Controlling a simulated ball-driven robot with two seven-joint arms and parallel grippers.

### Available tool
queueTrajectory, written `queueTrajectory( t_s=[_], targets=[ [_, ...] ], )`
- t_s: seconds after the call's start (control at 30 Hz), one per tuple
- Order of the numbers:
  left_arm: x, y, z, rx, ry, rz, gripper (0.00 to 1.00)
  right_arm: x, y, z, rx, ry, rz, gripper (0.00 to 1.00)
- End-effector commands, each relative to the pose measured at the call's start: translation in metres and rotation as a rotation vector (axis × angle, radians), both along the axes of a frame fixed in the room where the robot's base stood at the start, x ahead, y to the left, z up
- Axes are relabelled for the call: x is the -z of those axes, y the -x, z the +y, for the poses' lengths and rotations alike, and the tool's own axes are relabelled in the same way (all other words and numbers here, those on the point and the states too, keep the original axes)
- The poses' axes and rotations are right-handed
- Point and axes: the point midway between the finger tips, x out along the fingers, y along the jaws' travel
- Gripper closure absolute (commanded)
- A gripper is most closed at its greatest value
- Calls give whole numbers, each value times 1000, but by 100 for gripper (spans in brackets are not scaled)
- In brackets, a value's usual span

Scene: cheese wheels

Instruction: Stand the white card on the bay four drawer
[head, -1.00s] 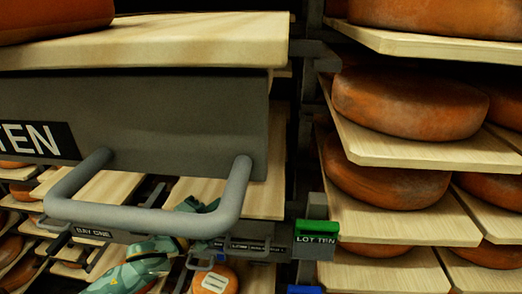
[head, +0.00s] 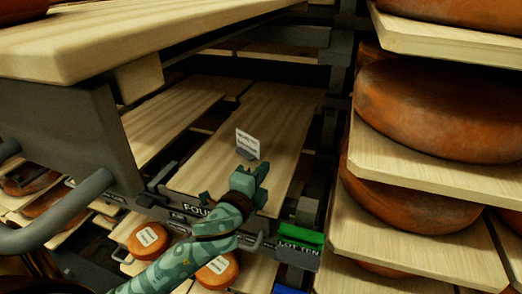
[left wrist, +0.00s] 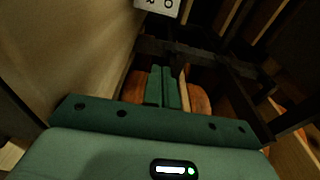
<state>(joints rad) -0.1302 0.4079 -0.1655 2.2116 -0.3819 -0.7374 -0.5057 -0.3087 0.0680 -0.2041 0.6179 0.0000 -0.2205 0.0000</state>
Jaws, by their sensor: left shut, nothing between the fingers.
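The white card (head: 247,142) stands upright in a small dark foot on a pale wooden board (head: 290,118). That board lies over the drawer front marked FOUR (head: 194,208). Print on the card is too small to read. My left gripper (head: 257,176) is shut and empty, just in front of and below the card in the head view, apart from it as far as I can tell. In the left wrist view its green fingers (left wrist: 163,88) are together. A pale plate with dark letters (left wrist: 158,7) shows at the top there. My right gripper is out of view.
A big grey drawer with a handle (head: 62,212) juts out at the left, under a thick board (head: 150,40). Racks of orange cheese wheels (head: 430,105) fill the right. A green-topped LOT TEN tag (head: 300,240) is at lower right. Labelled cheeses (head: 148,240) lie below.

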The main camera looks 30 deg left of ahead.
Motion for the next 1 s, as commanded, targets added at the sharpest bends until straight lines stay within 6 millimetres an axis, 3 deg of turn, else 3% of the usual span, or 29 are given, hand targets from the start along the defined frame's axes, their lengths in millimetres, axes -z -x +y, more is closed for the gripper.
queueTrajectory(
  t_s=[0.3,0.4,0.6,1.0],
  targets=[
    [-1,-66,10,-1,-2,0,100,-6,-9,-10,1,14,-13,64],
    [-1,-65,28,-1,-4,1,100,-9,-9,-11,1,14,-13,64],
    [0,-67,44,1,-1,2,100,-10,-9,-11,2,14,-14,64],
    [0,-67,48,1,-1,2,100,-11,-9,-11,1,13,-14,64]
  ],
)
